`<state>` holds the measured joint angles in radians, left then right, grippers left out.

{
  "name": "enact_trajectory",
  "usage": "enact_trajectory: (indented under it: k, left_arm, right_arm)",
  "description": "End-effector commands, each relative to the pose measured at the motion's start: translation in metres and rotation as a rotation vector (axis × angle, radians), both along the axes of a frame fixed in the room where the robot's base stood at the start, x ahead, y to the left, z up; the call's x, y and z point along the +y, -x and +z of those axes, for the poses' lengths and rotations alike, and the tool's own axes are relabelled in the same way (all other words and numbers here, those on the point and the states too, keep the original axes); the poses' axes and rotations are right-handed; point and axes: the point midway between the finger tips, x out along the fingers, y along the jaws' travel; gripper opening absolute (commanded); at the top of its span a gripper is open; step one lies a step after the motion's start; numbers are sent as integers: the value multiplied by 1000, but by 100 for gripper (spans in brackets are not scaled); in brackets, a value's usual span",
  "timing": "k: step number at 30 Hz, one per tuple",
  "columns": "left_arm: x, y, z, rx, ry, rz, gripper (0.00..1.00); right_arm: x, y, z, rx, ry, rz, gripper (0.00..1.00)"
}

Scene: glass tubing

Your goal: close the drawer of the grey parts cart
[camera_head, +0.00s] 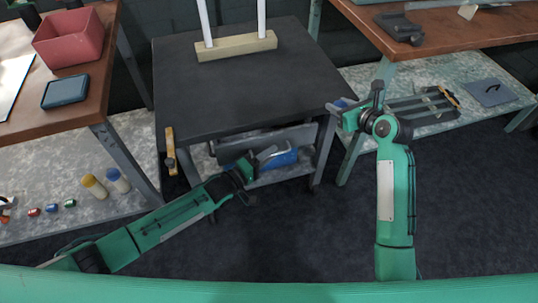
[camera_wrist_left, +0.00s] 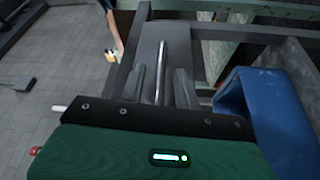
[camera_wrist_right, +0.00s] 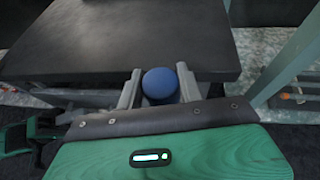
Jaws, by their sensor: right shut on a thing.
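The grey parts cart has a dark top (camera_head: 235,75). Its grey drawer (camera_head: 285,137) shows below the front edge; how far out it stands is hard to tell. My left gripper (camera_head: 265,157) is at the drawer front. In the left wrist view, a silver bar handle (camera_wrist_left: 161,70) on a grey panel (camera_wrist_left: 170,32) lies between the fingers of my left gripper (camera_wrist_left: 162,88), which are apart with gaps on both sides. My right gripper (camera_head: 352,107) is at the cart's right front corner. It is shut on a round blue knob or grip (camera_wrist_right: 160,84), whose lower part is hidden.
A blue bin (camera_head: 280,158) sits low in the cart. A wooden block with white rods (camera_head: 237,46) stands on top. An orange-yellow grip (camera_head: 170,150) is at the left front corner. Workbenches (camera_head: 95,100) stand left and right (camera_head: 460,38). The floor in front is clear.

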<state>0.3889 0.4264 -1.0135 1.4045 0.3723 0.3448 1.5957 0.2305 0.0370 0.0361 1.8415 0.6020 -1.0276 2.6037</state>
Motion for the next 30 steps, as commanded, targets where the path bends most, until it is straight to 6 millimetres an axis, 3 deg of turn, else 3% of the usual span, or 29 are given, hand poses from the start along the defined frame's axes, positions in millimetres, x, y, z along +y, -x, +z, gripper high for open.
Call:
enact_trajectory:
  k: [9,14,23,30]
  left_arm:
    - [-2,-1,0,1,-1,0,30]
    - [-1,-1,0,1,-1,0,0]
    - [0,-5,-2,0,-1,0,0]
    - [9,-31,-4,-2,-3,0,0]
  right_arm:
    - [0,0,0,0,0,0,12]
    - [0,0,0,0,0,0,12]
    - [0,0,-3,0,0,0,12]
    - [0,0,-20,0,0,0,12]
